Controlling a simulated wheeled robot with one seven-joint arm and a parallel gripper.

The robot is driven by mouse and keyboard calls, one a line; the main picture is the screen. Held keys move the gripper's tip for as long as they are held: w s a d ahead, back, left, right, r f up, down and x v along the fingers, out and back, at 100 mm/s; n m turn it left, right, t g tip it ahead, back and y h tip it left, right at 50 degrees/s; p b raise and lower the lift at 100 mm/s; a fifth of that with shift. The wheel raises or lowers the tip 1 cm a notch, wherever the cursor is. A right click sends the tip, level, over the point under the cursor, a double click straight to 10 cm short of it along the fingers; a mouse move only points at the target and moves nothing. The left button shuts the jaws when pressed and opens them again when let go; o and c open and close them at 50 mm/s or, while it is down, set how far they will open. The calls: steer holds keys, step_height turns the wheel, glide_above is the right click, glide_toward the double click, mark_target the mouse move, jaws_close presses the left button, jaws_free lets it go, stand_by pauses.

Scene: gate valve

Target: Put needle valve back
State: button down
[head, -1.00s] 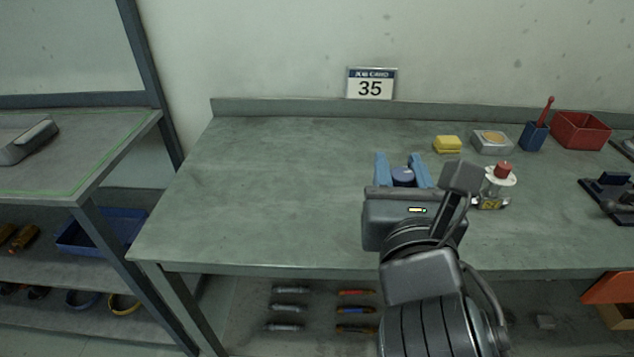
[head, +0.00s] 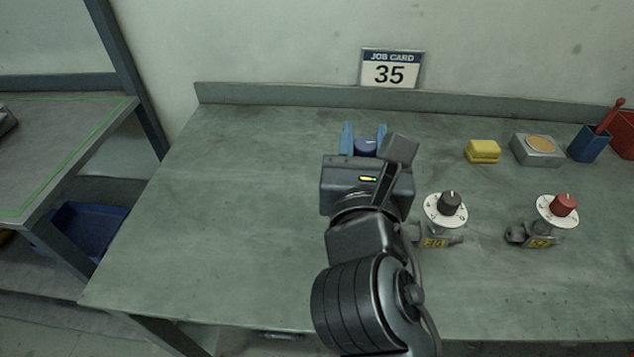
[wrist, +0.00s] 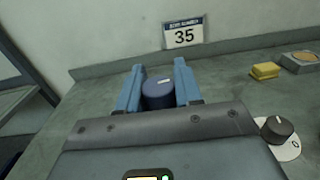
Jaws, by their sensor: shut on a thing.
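My gripper (head: 364,127) is shut on a dark blue round knob (head: 366,147), gripped between its two light blue fingers. In the wrist view the knob (wrist: 158,96) has a small white mark on top; whatever is below it is hidden by my gripper. I cannot tell whether it touches the bench. A valve with a black knob (head: 451,202), a white dial and a yellow tag stands on the bench right of my gripper. A similar valve with a red knob (head: 564,204) stands further right.
The grey-green bench (head: 240,200) is clear left of my gripper. A yellow block (head: 483,150), a grey box with a tan top (head: 538,149) and a blue holder (head: 590,145) stand at the back right. A job card (head: 391,68) reading 35 stands at the back edge.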

steer(key=a+f+b, duration=0.1)
steer(key=a+f, duration=0.5)
steer(key=f, duration=0.1)
steer(key=shift+w+f, duration=0.3)
steer(key=shift+w, duration=0.15)
steer(key=shift+f+b, duration=0.1)
steer(key=shift+b, duration=0.2)
steer(key=c, duration=0.8)
jaws_free()
steer(key=shift+f, duration=0.1)
steer(key=shift+o, duration=0.2)
steer(key=s, duration=1.2)
steer(key=shift+a+b, duration=0.3)
steer(key=shift+a, duration=0.1)
steer(key=shift+s, duration=0.1)
